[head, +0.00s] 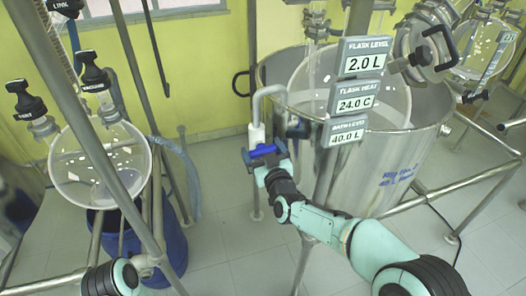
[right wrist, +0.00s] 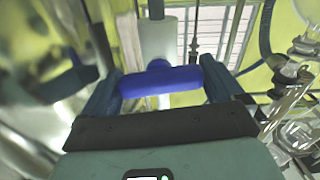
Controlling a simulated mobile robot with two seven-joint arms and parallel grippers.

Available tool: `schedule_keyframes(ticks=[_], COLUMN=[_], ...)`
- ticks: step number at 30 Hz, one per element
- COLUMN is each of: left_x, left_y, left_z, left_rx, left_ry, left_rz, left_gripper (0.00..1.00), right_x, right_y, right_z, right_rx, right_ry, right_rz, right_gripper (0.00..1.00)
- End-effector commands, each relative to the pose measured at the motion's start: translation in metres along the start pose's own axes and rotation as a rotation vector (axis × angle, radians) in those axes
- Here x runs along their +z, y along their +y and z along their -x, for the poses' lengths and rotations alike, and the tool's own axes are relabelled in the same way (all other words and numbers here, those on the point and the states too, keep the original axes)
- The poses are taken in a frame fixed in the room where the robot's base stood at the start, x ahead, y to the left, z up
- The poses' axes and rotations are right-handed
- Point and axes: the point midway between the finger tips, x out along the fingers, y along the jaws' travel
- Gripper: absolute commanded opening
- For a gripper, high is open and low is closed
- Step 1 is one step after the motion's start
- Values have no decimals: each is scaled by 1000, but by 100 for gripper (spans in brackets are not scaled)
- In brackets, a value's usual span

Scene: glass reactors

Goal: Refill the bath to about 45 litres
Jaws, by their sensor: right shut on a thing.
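The steel bath (head: 372,175) stands right of centre in the head view, with a round glass flask (head: 310,80) sitting inside it. Signs beside it read flask level 2.0 L, flask heat 24.0 C and bath level (head: 345,132) 40.0 L. A pale pipe (head: 256,108) with a bent spout hooks over the bath's left rim. A blue tap handle (head: 268,150) is on this pipe. My right gripper (head: 262,156) is shut on the blue handle, which lies crosswise between the fingers in the right wrist view (right wrist: 160,80). My left gripper is out of the picture.
Left stands another glass vessel (head: 75,180) with black-capped valves, above a blue drum (head: 172,252). Steel frame tubes run around both vessels. Valves and glassware (head: 440,40) are at the upper right. Tiled floor (head: 225,230) is clear between the frames.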

Motion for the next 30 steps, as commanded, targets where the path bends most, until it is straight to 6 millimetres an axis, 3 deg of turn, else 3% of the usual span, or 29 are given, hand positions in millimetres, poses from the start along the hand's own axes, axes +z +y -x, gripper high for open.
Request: schedule_keyframes(ticks=[21,30], left_x=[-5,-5], left_y=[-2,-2], left_z=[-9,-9], left_rx=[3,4], left_ry=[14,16], left_rz=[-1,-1], left_gripper=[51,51], right_x=[1,1], right_y=[-2,-2], right_z=[0,0], right_rx=[0,0], right_ry=[-1,-1], right_rz=[640,830], right_gripper=[64,64])
